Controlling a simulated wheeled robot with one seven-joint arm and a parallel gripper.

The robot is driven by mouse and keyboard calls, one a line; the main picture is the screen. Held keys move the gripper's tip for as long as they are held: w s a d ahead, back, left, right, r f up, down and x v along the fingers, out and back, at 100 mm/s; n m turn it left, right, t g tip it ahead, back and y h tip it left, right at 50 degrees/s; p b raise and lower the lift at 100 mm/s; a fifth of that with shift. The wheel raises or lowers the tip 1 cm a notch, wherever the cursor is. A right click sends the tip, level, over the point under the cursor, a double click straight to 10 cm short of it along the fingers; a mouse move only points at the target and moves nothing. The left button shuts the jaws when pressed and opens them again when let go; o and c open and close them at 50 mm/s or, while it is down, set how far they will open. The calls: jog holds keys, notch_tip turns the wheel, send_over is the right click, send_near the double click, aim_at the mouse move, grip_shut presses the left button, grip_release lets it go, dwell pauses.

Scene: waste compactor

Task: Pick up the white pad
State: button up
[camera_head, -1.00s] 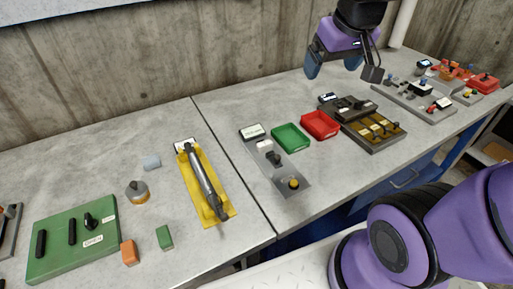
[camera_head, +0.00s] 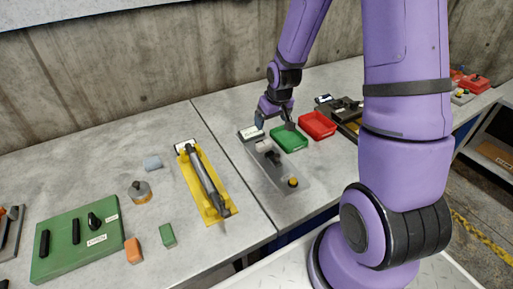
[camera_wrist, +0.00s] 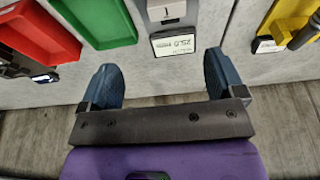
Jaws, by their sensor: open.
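A small white pad (camera_head: 263,146) lies on a grey plate (camera_head: 290,196), at the far part of it, beside a dark knob (camera_head: 272,157). My gripper (camera_head: 272,119) is above the far end of this plate, behind the pad in the head view, and is apart from it. In the wrist view my gripper (camera_wrist: 160,62) has its two blue fingers wide apart with nothing between them. Ahead of the fingers a display (camera_wrist: 173,45) and a pale part of the plate (camera_wrist: 167,13) show. I cannot tell if that part is the pad.
A green tray (camera_head: 290,138) and a red tray (camera_head: 318,124) stand right of the plate. A yellow fixture (camera_head: 194,184) lies left of it. A pale block (camera_head: 152,163), a round knobbed weight (camera_head: 140,192) and a green panel (camera_head: 75,240) are further left. A concrete wall (camera_head: 150,70) stands behind.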

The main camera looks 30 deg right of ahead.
aim_at(264, 143)
jog(key=x, duration=0.7)
jog(key=shift+a+f, duration=0.2)
jog(key=shift+a, duration=0.1)
jog(key=shift+s+a+x, duration=0.15)
jog(key=shift+x, duration=1.15)
jog(key=shift+s+a+x, duration=0.1)
jog(key=shift+a+x, duration=0.05)
jog(key=shift+x, duration=1.1)
jog(key=shift+f, duration=0.1)
jog(key=shift+c, duration=0.2)
jog(key=c, duration=1)
jog(key=shift+c, duration=0.2)
